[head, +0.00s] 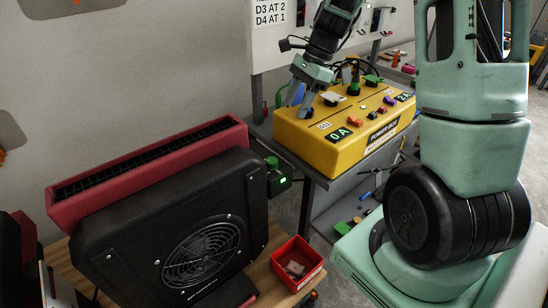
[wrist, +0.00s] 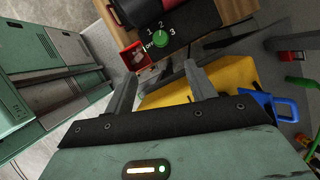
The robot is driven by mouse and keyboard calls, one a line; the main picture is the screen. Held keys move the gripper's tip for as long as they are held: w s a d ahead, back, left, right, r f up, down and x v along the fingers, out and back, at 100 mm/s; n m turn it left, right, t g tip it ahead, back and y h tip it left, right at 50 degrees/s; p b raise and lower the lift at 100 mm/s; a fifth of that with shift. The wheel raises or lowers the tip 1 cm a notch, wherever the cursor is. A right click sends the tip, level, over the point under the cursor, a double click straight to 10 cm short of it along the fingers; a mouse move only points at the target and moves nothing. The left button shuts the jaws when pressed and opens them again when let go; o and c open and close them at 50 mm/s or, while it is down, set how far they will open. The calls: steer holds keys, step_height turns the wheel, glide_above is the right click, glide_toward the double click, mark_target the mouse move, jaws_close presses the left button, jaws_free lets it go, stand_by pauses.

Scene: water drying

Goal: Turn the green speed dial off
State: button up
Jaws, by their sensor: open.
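The green speed dial (wrist: 161,39) sits on a dark panel at the upper middle of the wrist view. White marks 1, 2, 3 and OFF surround it; I cannot tell which one it points to. The panel looks like part of the black fan unit (head: 130,235), left in the head view. My gripper (wrist: 154,78) is open and empty, its fingers spread on the near side of the dial and apart from it. In the head view my gripper (head: 301,101) hangs at the left end of the yellow power box (head: 315,148).
A red bin (head: 316,280) stands on the wooden table beside the fan; it also shows in the wrist view (wrist: 126,62). The yellow power box, with several knobs and cables, is close to my gripper. A blue handle (wrist: 275,108) lies right of my fingers.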

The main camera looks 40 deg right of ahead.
mark_target(273, 160)
steer(key=x, duration=1.7)
steer(key=shift+f, duration=0.15)
steer(key=c, duration=1)
